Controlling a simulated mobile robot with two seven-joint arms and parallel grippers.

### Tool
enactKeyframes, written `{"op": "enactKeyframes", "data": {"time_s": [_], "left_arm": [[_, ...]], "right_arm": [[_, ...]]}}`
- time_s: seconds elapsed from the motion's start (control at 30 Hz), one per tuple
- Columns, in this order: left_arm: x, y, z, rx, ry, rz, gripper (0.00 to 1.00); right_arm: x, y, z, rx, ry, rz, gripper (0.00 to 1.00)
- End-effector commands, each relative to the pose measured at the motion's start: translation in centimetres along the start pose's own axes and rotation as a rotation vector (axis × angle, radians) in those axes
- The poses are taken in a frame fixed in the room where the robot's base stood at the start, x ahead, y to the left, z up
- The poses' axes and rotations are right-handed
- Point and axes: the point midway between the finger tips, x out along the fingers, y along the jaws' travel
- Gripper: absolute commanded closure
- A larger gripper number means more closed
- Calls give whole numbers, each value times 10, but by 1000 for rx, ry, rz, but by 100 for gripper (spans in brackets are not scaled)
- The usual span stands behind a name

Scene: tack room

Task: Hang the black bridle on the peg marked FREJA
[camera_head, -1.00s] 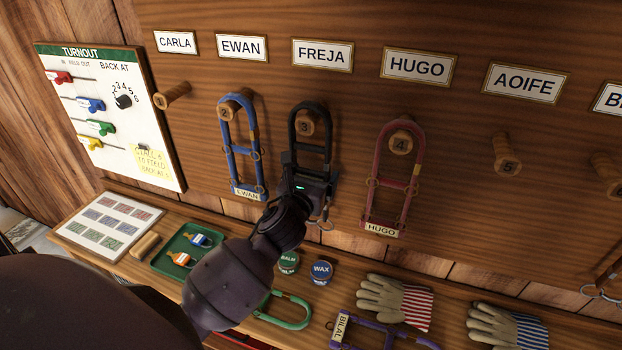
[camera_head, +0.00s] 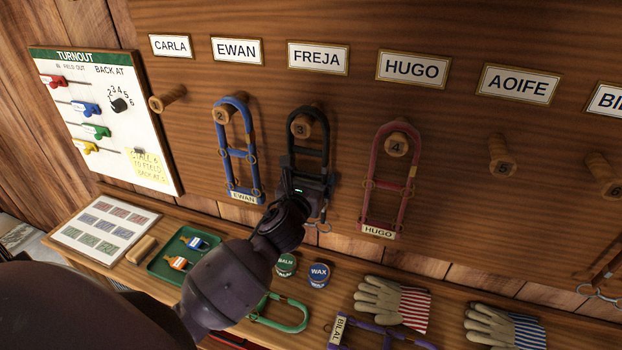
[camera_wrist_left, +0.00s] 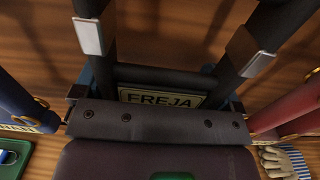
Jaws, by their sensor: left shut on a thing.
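The black bridle (camera_head: 307,153) is upright against the board at peg 3 (camera_head: 301,127), below the FREJA plate (camera_head: 318,58). Its top loop frames the peg's end, which shows inside the arch; I cannot tell whether the loop rests on the peg. My left gripper (camera_head: 307,187) is shut on the bridle's lower end. In the left wrist view the bridle's FREJA tag (camera_wrist_left: 162,98) shows just beyond the gripper, with the black straps running away on both sides. The fingertips are mostly hidden. My right gripper is not in view.
A blue bridle (camera_head: 239,160) hangs left and a red bridle (camera_head: 376,205) hangs right, both close by. Peg 5 (camera_head: 502,157) is bare. The shelf below holds a green tray (camera_head: 157,268), tins (camera_head: 319,274), gloves (camera_head: 380,297) and a purple bridle (camera_head: 376,330).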

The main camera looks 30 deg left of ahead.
Motion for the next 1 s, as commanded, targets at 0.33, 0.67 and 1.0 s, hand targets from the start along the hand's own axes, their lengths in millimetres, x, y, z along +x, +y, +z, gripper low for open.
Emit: {"op": "enactKeyframes", "data": {"time_s": [0.33,0.67,1.0], "left_arm": [[0,0,-1,0,2,0,0],[-34,0,-1,0,0,-1,0],[-91,0,0,0,-1,0,0]], "right_arm": [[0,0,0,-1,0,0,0],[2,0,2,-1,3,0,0],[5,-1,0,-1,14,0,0]]}}
